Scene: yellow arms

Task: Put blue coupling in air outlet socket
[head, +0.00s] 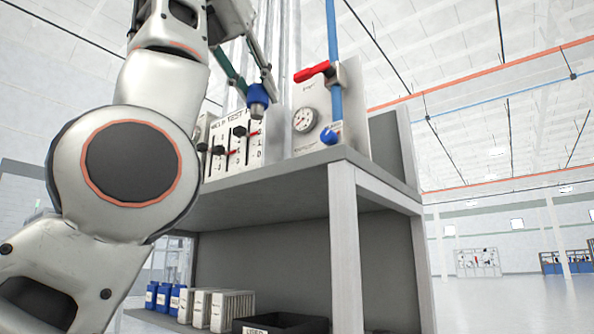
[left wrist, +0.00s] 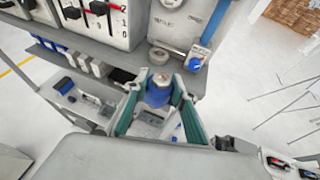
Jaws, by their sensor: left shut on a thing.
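My left gripper (head: 255,84) is shut on the blue coupling (head: 257,97), which has a blue collar and a metal end pointing down in the head view. In the left wrist view the gripper's (left wrist: 157,88) teal fingers clasp the coupling (left wrist: 158,94) on both sides, its metal end facing away from the camera. A blue fitting (head: 330,134) with a white label, probably the air outlet socket, sits at the bottom of the blue pipe. It also shows in the left wrist view (left wrist: 195,64). The coupling is apart from it, to its left and higher in the head view. My right gripper is out of view.
A gauge panel (head: 303,120) and a red valve handle (head: 314,72) stand by the pipe. A switch panel (head: 234,143) is to the left. The grey shelf edge (head: 290,172) runs below. Blue bottles (head: 163,297) and a black bin (head: 280,325) are on the lower level.

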